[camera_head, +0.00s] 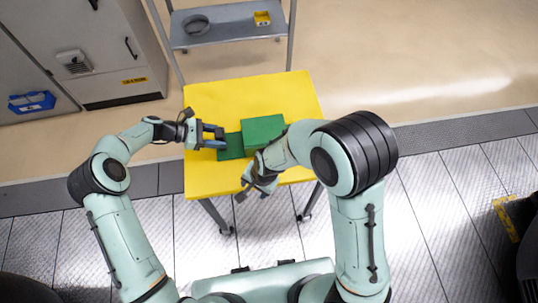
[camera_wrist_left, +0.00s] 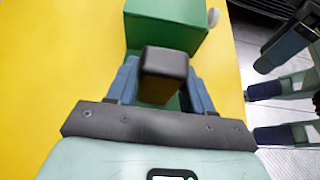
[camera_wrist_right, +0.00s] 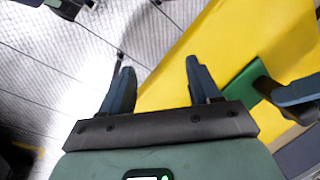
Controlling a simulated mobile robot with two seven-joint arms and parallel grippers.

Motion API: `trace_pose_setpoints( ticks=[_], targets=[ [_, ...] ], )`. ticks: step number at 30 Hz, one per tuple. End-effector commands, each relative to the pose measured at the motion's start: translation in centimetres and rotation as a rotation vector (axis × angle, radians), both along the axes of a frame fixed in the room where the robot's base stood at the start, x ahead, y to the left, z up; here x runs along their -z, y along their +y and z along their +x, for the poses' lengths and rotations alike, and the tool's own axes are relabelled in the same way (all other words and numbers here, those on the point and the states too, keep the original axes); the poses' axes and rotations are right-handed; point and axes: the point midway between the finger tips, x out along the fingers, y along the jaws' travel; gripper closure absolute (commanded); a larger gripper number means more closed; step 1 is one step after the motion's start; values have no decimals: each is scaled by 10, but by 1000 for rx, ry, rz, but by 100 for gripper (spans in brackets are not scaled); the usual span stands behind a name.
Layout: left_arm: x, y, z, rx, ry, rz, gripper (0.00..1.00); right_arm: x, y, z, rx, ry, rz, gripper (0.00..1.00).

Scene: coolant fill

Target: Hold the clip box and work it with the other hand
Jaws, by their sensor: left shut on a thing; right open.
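The clip box is a green box (camera_head: 265,128) on the yellow table, joined to a flat green plate (camera_head: 231,148) on its left. The box also shows in the left wrist view (camera_wrist_left: 165,22), with a pale round knob (camera_wrist_left: 213,17) on its right side. My left gripper (camera_head: 212,138) is shut on a black block (camera_wrist_left: 165,62) that stands on the plate. My right gripper (camera_head: 252,194) is open and empty near the table's front edge. In the right wrist view, part of the plate (camera_wrist_right: 245,80) shows beside my left finger. My right arm partly covers the box in the head view.
The yellow table (camera_head: 300,92) is otherwise bare, with free room behind and left of the box. A grey shelf cart (camera_head: 225,27) with a small yellow item stands behind it. Grey cabinets (camera_head: 110,50) stand at the back left.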

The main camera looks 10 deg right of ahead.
Motion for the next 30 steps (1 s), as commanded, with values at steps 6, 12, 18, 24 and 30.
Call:
trace_pose_setpoints(
  ticks=[6,12,18,24,30],
  targets=[
    [0,0,0,0,0,-1,73,-48,-27,27,-312,-199,-171,38],
    [-1,0,0,0,0,-1,73,-89,-47,43,-513,-318,-294,38],
    [-1,0,0,0,-1,-1,73,-110,-58,49,-606,-370,-355,38],
    [-1,0,0,0,-1,-1,73,-105,-61,54,-620,-375,-369,38],
    [-1,0,0,0,-1,-1,73,-78,-62,65,-617,-372,-369,38]
  ],
)
